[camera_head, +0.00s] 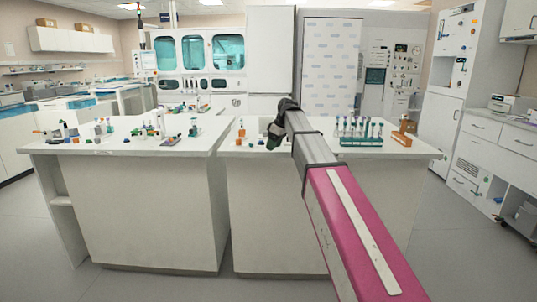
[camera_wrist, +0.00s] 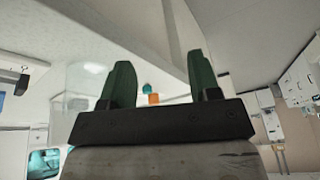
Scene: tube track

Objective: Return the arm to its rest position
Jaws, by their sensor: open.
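My arm reaches forward over the right-hand white bench (camera_head: 285,200) in the head view. My gripper (camera_head: 274,136) is at its far end, over the back part of the bench top. In the wrist view the two dark green fingers of my gripper (camera_wrist: 162,78) stand wide apart with nothing held between them. A small orange block (camera_wrist: 153,99) and a teal piece (camera_wrist: 147,87) show beyond the gap, apart from the fingers. My arm hides part of the bench top.
A teal rack of tubes (camera_head: 361,137) and an orange holder (camera_head: 403,134) stand right of my arm. A clear vessel (camera_wrist: 85,85) shows beside the left finger. The left bench (camera_head: 150,200) carries several small items. Tall cabinets stand behind; the floor shows at both sides.

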